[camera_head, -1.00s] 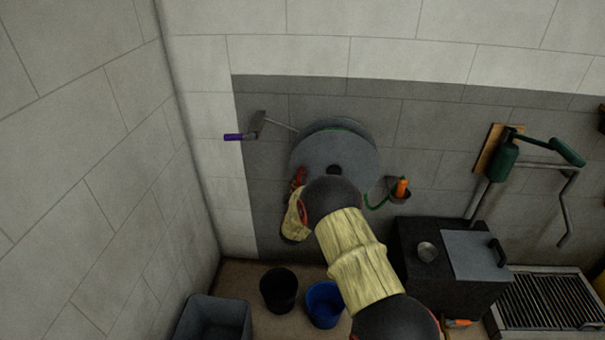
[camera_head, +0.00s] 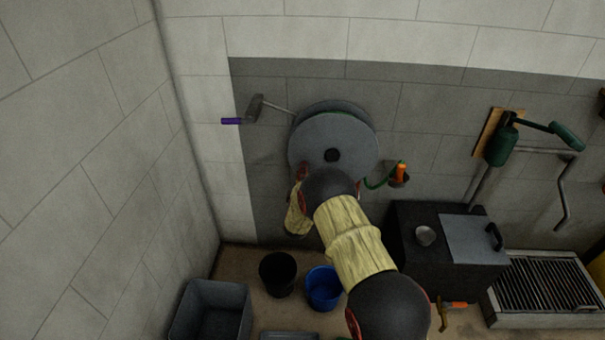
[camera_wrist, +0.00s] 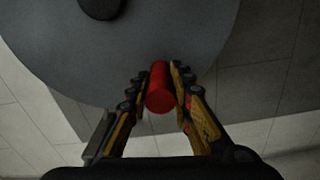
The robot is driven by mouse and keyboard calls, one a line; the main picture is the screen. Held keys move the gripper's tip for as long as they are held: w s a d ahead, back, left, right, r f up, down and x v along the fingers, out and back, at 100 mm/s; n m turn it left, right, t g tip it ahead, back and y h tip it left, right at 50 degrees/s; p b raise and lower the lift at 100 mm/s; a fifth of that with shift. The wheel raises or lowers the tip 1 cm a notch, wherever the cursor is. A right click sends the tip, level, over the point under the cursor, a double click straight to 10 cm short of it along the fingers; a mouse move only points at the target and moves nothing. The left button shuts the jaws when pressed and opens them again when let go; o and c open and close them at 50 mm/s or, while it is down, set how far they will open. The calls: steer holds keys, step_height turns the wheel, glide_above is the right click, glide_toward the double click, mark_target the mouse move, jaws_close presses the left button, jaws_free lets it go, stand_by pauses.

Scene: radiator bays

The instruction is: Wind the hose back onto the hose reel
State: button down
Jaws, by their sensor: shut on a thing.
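The hose reel (camera_head: 335,140) is a grey disc with a dark hub, mounted on the wall; its disc also fills the top of the wrist view (camera_wrist: 130,55). A green hose (camera_head: 378,184) hangs from the reel's right side to an orange nozzle (camera_head: 400,172) in a dark holder. In the wrist view my gripper (camera_wrist: 160,85) is shut on a red handle (camera_wrist: 160,90) in front of the disc's lower part. In the head view my arm hides the handle and part of the reel's lower edge.
A black bucket (camera_head: 278,273), a blue bucket (camera_head: 322,288) and a grey bin (camera_head: 212,312) stand on the floor below. A dark box (camera_head: 440,275) and a floor grate (camera_head: 548,284) are at the right. A side wall stands close at the left.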

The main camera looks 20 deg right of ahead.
steer(key=shift+f, duration=0.1)
steer(key=c, duration=1.6)
jaws_free()
steer(key=shift+a, duration=0.1)
steer(key=shift+o, duration=0.2)
steer(key=v, duration=1.2)
